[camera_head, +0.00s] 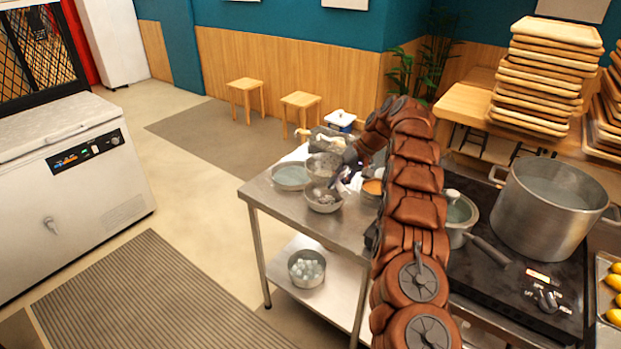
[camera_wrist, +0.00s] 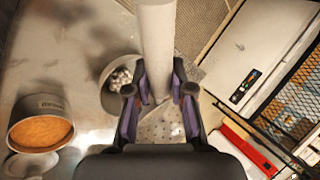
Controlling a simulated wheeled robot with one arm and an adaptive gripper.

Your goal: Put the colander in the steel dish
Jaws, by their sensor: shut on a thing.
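My gripper (camera_wrist: 158,92) is shut on the pale, thick handle (camera_wrist: 157,40) of what looks like the colander. The colander's perforated grey surface (camera_wrist: 162,130) shows beyond the fingers in the wrist view, partly hidden by my gripper. In the head view my gripper (camera_head: 345,168) is over the steel table, and the colander (camera_head: 323,163) seems to be the grey bowl beside it. A wide, shallow steel dish (camera_head: 290,178) is left of it. A steel bowl with whitish pieces (camera_head: 323,203) is in front; it also shows in the wrist view (camera_wrist: 107,98). Whether the colander touches anything cannot be told.
A pot of orange food (camera_wrist: 40,108) stands on the steel table (camera_head: 262,190). A bowl of white balls (camera_head: 306,280) sits on the lower shelf. The stove with a large pot (camera_head: 545,215) is at right. A white freezer (camera_head: 70,190) stands at left, with open floor between.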

